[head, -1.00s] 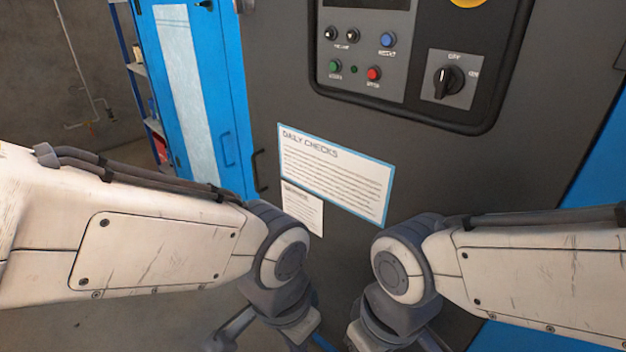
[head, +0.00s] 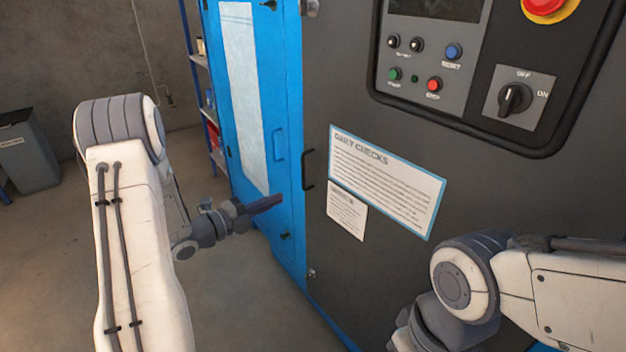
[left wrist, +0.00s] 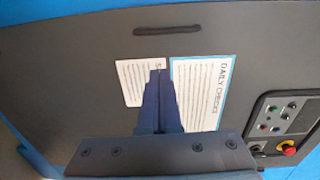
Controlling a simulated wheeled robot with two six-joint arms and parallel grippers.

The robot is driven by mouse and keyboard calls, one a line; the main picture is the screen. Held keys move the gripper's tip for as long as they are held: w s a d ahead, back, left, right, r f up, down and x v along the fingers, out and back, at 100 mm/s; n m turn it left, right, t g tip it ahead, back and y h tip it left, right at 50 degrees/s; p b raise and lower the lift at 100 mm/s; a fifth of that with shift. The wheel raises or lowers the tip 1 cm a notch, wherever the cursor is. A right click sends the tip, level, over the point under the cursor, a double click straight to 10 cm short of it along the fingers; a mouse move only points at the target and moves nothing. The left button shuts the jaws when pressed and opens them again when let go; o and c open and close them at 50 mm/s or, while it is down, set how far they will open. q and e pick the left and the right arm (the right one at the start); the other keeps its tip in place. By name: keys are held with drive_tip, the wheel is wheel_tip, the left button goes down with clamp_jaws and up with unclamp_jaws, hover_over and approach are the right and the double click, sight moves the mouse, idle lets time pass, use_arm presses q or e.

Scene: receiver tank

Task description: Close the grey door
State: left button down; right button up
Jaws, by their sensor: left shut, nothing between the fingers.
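The grey door (head: 330,270) is the large dark panel filling the right of the head view. Its black bar handle (head: 307,170) is upright near its left edge; the wrist view shows the handle (left wrist: 167,30) too. I cannot tell how far the door stands from its frame. My left gripper (head: 268,203) is shut and empty, left of the handle and in front of the blue panel in the head view. In the left wrist view its fingers (left wrist: 158,90) overlap the door's paper sheets, with no clear contact. My right gripper is out of view; only its arm shows at lower right.
The door carries a control panel (head: 435,70) with buttons, a rotary switch (head: 515,98) and a red stop button (head: 545,5). A blue cabinet panel (head: 285,90) stands left of it. Shelves (head: 205,100) and a grey bin (head: 28,150) are behind. Floor at left is clear.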

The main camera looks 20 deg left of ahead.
sight(322, 176)
use_arm(q)
drive_tip(key=shift+h, duration=0.3)
drive_tip(key=x, duration=1.3)
drive_tip(key=shift+w+r, duration=0.1)
drive_tip(key=shift+r, duration=0.25)
